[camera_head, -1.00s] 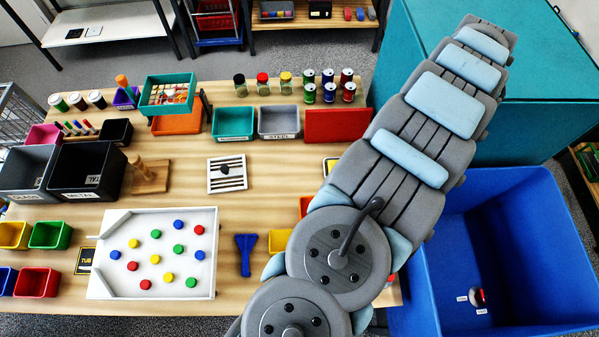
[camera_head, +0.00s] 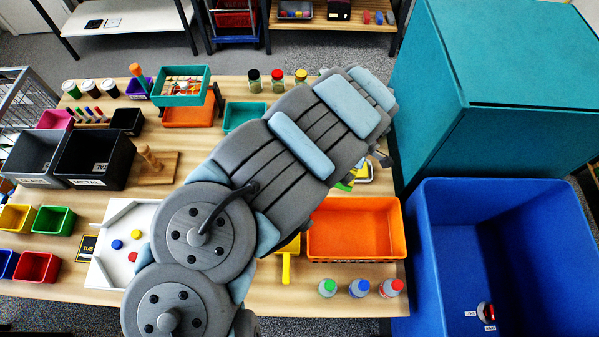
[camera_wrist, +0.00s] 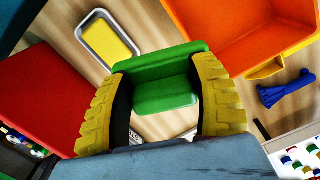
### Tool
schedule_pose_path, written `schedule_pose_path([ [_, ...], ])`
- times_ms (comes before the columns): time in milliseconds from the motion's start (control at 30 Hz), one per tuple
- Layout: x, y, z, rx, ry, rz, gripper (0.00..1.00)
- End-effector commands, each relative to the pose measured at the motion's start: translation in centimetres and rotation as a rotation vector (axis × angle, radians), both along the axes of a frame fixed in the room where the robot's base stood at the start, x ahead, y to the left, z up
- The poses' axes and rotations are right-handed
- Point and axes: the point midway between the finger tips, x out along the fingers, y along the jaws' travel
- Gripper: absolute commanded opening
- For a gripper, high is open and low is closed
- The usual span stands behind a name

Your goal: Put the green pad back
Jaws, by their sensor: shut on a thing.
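My gripper (camera_wrist: 160,85) has yellow ribbed fingers. They are closed on the sides of a green pad (camera_wrist: 166,92), which shows between them in the wrist view. A pale tray with a yellow pad (camera_wrist: 108,43) in it lies on the table beyond the left finger, apart from the green pad. In the head view my arm covers most of the gripper. A bit of green (camera_head: 343,186) shows below the arm, beside the tray's edge (camera_head: 366,180). Whether the green pad touches anything below is hard to tell.
A red panel (camera_wrist: 38,88) stands close on the left in the wrist view, and an orange bin (camera_wrist: 235,35) on the right. Capped bottles (camera_head: 358,288) stand before the bin (camera_head: 355,255). A large blue bin (camera_head: 440,260) is at the right. Bare wood surrounds the yellow pad's tray.

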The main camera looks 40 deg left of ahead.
Motion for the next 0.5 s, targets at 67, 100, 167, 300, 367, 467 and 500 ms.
schedule_pose_path([
  [67, -2.2, 1.8, -1.6, 0.000, 0.004, 0.098, 0.25],
  [100, -3.0, 2.5, -2.1, 0.001, 0.003, 0.142, 0.25],
  [167, -4.1, 3.4, -2.8, 0.000, 0.002, 0.197, 0.25],
  [300, -5.9, 4.7, -4.0, -0.003, 0.001, 0.290, 0.25],
  [367, -6.4, 5.1, -4.3, -0.003, -0.002, 0.314, 0.25],
  [467, -6.8, 5.4, -4.6, -0.003, -0.003, 0.337, 0.25],
  [500, -6.9, 5.6, -4.8, -0.003, -0.003, 0.341, 0.25],
])
